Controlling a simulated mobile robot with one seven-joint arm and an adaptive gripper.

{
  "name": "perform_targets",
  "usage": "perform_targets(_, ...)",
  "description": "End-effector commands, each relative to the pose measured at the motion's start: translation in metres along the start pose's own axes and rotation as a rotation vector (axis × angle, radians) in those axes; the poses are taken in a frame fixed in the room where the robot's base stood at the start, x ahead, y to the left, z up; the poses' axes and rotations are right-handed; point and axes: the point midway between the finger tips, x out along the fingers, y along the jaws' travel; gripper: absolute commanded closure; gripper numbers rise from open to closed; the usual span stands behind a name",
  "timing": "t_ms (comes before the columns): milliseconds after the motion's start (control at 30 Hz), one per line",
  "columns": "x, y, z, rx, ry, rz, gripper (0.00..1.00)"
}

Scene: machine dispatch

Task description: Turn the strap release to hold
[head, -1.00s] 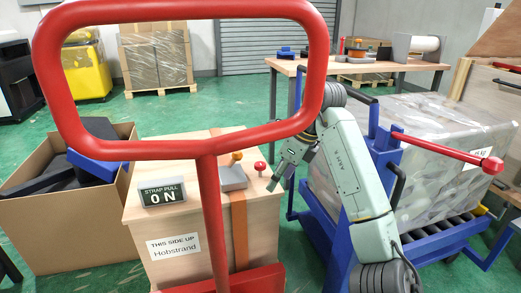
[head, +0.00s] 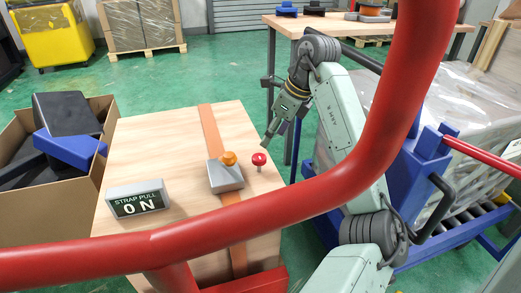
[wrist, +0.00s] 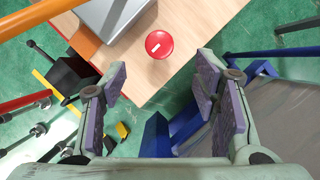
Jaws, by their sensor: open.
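My gripper (head: 270,138) is open and empty, just beyond and right of the knob in the head view. In the wrist view my gripper (wrist: 162,78) has its fingers spread, with the knob ahead between them, apart from both.
A red tubular frame (head: 300,205) crosses the head view in front of the crate. A cardboard box (head: 45,215) with dark and blue items stands left. A blue cart (head: 420,180) with a wrapped load stands right. A wooden table (head: 320,27) is behind.

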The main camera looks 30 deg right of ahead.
Motion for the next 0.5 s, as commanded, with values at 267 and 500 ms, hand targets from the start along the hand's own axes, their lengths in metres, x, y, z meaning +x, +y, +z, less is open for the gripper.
perform_targets(267, 0.053, 0.001, 0.000, -0.001, -0.001, 0.004, 0.45)
perform_targets(500, 0.086, 0.001, 0.001, -0.001, -0.001, 0.002, 0.45)
